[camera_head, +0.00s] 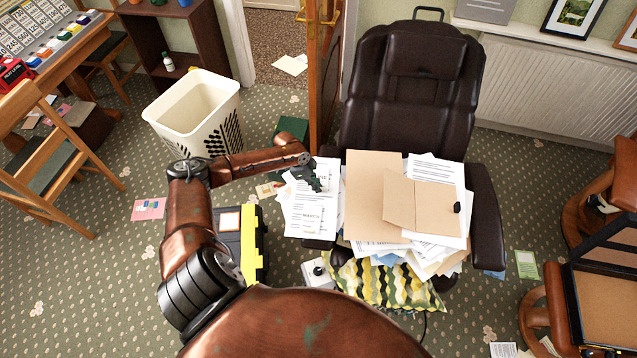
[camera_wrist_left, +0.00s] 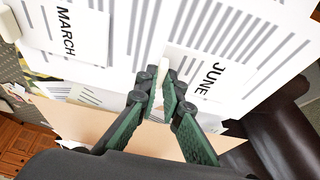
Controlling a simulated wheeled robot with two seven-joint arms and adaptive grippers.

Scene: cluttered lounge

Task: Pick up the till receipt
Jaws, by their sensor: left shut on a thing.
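My left gripper (camera_head: 317,178) is over the left edge of the paper heap on the brown recliner. In the wrist view its green fingers (camera_wrist_left: 166,88) are close together, shut on a thin pale paper edge. I cannot tell for sure that this is the till receipt; no separate receipt can be made out. A sheet marked MARCH (camera_head: 312,218) lies below the gripper, and it also shows in the wrist view (camera_wrist_left: 78,30). A sheet marked JUNE (camera_wrist_left: 208,72) is beside the fingertips in that view. My right gripper is not in view.
Brown folders (camera_head: 372,185) and loose papers cover the seat of the recliner (camera_head: 415,105). A patterned cushion (camera_head: 385,285) is below them. A cream basket (camera_head: 195,110) stands behind my left arm. A black and yellow case (camera_head: 252,245) is on the floor beside the arm.

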